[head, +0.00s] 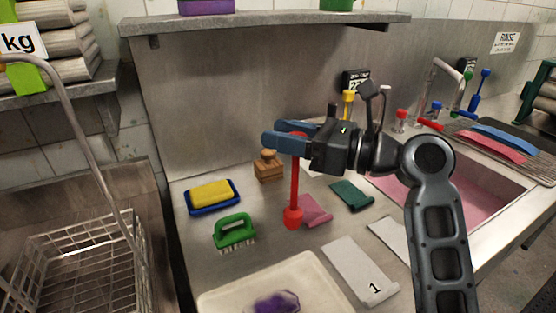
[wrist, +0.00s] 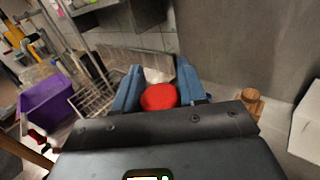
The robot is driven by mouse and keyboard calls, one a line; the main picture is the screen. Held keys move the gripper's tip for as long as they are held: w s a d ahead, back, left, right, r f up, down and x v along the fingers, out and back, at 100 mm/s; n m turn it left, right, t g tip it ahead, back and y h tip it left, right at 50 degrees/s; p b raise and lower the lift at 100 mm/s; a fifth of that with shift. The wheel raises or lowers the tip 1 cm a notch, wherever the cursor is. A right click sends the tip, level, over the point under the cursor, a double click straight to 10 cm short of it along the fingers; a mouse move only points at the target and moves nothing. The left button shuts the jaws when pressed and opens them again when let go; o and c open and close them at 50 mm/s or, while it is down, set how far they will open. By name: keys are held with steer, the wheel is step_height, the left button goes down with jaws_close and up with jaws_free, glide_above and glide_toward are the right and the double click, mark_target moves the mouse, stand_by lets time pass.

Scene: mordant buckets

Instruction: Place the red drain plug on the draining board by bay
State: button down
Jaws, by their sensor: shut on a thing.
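The red drain plug (head: 294,195) is a long upright red rod with a wider block at its lower end. My gripper (head: 284,134) has its blue fingers shut on the top of it. In the wrist view the round red top of the plug (wrist: 160,97) sits between the two blue fingers (wrist: 158,88). The lower end shows over the steel counter beside a pink cloth (head: 314,210); I cannot tell whether it touches. A dark ribbed board (head: 480,148) lies right of the sink, with red and blue things on it.
A green brush (head: 234,231), a yellow sponge on a blue one (head: 212,195), a wooden block (head: 267,166) and a green cloth (head: 351,196) lie around. A pale tray (head: 225,300) with a purple thing and a card marked 1 (head: 361,272) are in front. The pink-filled sink (head: 490,200) is right.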

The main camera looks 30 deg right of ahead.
steer(key=shift+w+a+f, duration=0.15)
steer(key=shift+f, duration=0.65)
steer(key=shift+w+a+f, duration=0.1)
steer(key=shift+a+f, duration=0.1)
steer(key=shift+f, duration=0.65)
steer(key=shift+w+a+f, duration=0.15)
steer(key=shift+f, duration=0.75)
steer(key=c, duration=0.6)
jaws_free()
steer(key=shift+c, duration=0.2)
steer(key=b+v, duration=0.1)
steer(key=v, duration=1.1)
